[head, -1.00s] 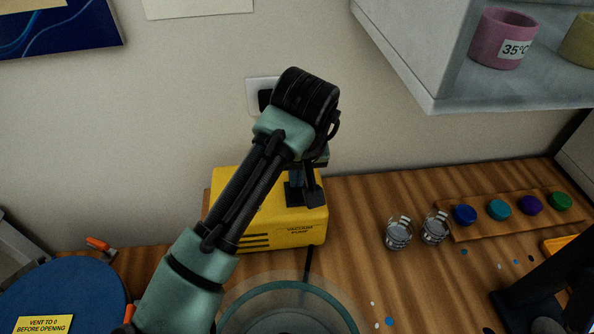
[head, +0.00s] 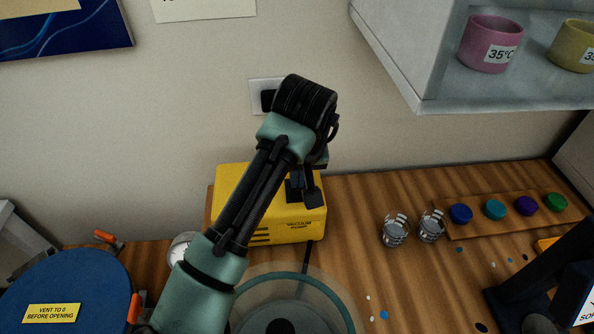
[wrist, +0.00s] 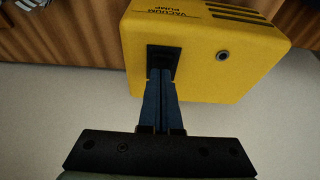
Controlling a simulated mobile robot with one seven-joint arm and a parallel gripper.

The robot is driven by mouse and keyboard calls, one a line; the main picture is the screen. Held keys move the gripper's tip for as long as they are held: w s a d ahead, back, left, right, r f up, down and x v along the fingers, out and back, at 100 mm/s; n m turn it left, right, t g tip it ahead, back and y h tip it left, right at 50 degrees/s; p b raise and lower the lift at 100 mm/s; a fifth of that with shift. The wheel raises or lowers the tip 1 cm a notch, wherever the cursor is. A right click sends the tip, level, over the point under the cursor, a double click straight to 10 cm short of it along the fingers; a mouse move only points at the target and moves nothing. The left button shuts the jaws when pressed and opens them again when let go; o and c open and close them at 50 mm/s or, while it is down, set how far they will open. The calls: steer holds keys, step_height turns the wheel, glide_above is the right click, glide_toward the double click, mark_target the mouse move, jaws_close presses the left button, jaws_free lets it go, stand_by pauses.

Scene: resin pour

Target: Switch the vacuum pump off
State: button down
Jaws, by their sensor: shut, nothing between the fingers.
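The yellow vacuum pump (head: 270,236) stands on the wooden bench against the wall, with its name printed on it. In the wrist view, the pump (wrist: 210,60) has a black switch (wrist: 163,54) set in it near the label. My gripper (wrist: 161,72) is shut and empty, its blue fingertips together right at the switch. Whether they touch it, and which way the switch is set, I cannot tell. In the head view my arm crosses in front of the pump and hides part of it, and the fingers are hard to make out there.
A blue round lid (head: 70,290) with a vent warning lies at lower left. A clear round vessel (head: 290,305) stands in front of the pump. Two small glass jars (head: 395,232) and a board of coloured caps (head: 495,228) are to the right. A shelf (head: 440,100) overhangs at upper right.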

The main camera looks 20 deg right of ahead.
mark_target(298, 193)
steer(key=shift+a, duration=0.1)
steer(key=shift+s, duration=0.1)
steer(key=shift+r+p, duration=0.65)
steer(key=shift+p, duration=0.05)
steer(key=r+p, duration=0.3)
steer(key=shift+w+r+p, duration=0.25)
steer(key=shift+w+p, duration=0.05)
steer(key=shift+p, duration=0.05)
step_height(298, 193, up, 9)
steer(key=s+b, duration=0.1)
steer(key=b, duration=0.1)
